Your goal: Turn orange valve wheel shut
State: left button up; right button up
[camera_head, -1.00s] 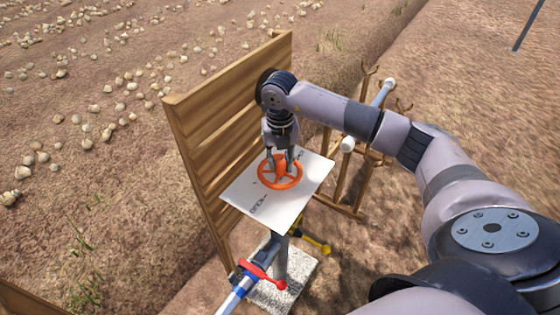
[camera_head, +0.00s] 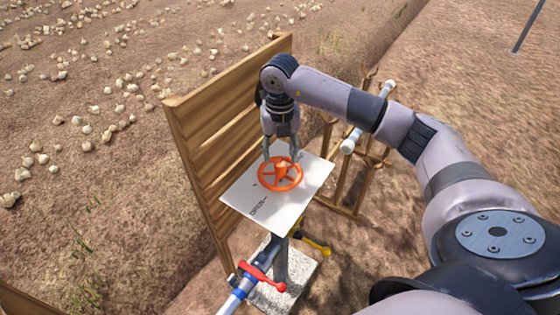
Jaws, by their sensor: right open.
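The orange valve wheel (camera_head: 279,184) lies flat above a white square plate (camera_head: 300,205) with dark lettering, on top of a post. My right gripper (camera_head: 281,158) points down over the wheel from its far side. Its two fingers are spread apart, with the fingertips close to the wheel's rim and hub. Whether they touch the wheel I cannot tell. My left gripper is not in view.
A wooden slatted panel (camera_head: 215,130) stands just left of the plate. Below are a blue and white pipe with a red handle (camera_head: 262,277), a yellow handle (camera_head: 316,244) and a pale concrete base (camera_head: 298,275). A wooden rack (camera_head: 345,185) holding a white pipe stands behind right.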

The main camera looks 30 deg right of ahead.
aim_at(280, 163)
notch_tip(280, 163, up, 8)
jog(key=shift+f, duration=0.2)
dwell(0.4)
